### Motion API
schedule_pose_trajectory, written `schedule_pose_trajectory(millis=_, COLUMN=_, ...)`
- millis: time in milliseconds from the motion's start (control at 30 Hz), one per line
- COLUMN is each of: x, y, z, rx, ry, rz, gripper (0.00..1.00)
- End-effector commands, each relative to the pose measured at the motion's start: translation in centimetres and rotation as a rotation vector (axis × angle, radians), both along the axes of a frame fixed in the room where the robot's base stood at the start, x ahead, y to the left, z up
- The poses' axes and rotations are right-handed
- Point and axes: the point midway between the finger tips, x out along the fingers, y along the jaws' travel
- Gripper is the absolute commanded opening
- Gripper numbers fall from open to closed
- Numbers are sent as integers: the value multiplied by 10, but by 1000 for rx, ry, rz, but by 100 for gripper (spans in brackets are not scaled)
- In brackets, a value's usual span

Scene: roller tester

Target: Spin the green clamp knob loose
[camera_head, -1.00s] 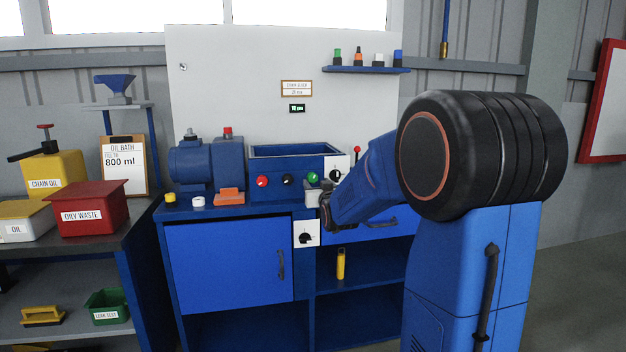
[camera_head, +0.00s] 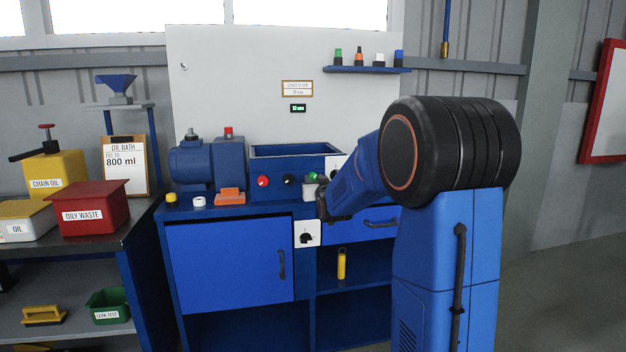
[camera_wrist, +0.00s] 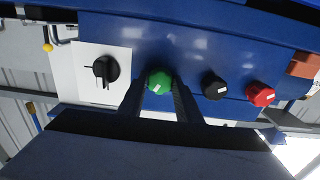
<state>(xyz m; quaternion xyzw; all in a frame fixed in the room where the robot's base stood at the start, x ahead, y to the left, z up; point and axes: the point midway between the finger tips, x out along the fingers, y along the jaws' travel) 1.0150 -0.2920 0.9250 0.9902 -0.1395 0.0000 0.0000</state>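The green clamp knob (camera_wrist: 159,81) is round with a pale mark and sits on the blue front panel (camera_wrist: 215,52) in the wrist view. It also shows small in the head view (camera_head: 310,177), just above and left of my gripper. My gripper (camera_wrist: 160,89) is open, with one dark finger on each side of the knob and a gap about as wide as the knob. Whether the fingers touch it cannot be told. In the head view my gripper (camera_head: 321,198) is a small dark shape at the panel, its fingertips unclear.
A black knob (camera_head: 289,180) and a red knob (camera_head: 263,181) sit left of the green one. A black rotary switch (camera_wrist: 105,69) on a white plate is on the other side. An orange block (camera_head: 230,197) stands on the bench ledge. A yellow cylinder (camera_head: 341,264) stands below.

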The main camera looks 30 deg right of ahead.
Motion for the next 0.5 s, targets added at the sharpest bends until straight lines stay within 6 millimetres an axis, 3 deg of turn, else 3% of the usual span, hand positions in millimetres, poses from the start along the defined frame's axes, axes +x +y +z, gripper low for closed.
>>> schedule_pose_trajectory(millis=33, x=0, y=0, z=0, rx=0, ry=0, rz=0, gripper=14)
schedule_pose_trajectory(millis=100, x=0, y=0, z=0, rx=0, ry=0, rz=0, gripper=0)
schedule_pose_trajectory(millis=267, x=0, y=0, z=0, rx=-26, ry=7, rz=0, gripper=0)
schedule_pose_trajectory(millis=500, x=0, y=0, z=0, rx=-243, ry=70, rz=0, gripper=0)
